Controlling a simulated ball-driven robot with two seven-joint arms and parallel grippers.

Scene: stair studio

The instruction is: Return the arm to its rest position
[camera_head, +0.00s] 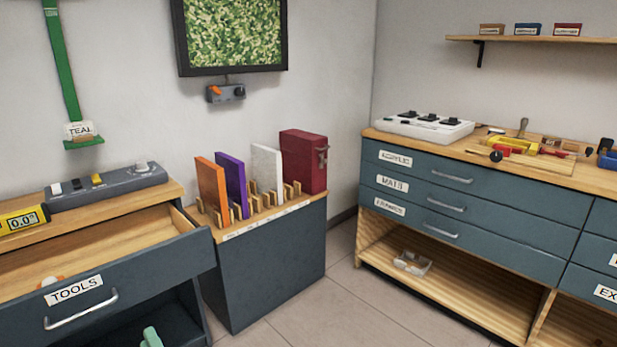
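A small mint-green shape (151,338) shows at the bottom edge, in front of the dark opening under the tools drawer. It is cut off by the frame, and I cannot tell whether it is part of my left gripper. No gripper fingers can be made out clearly, and nothing is seen held. My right gripper and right arm are out of view. The tools drawer (130,286) at the left stands pulled out, with a small white and orange thing (50,282) inside behind its front.
A low cabinet (268,270) holds orange, purple and white panels and a red case (303,161) in a slotted rack. A drawer bench (470,192) stands at the right, its labelled drawers shut. Tiled floor (340,312) is clear between them. A green wall strip (62,62) hangs upper left.

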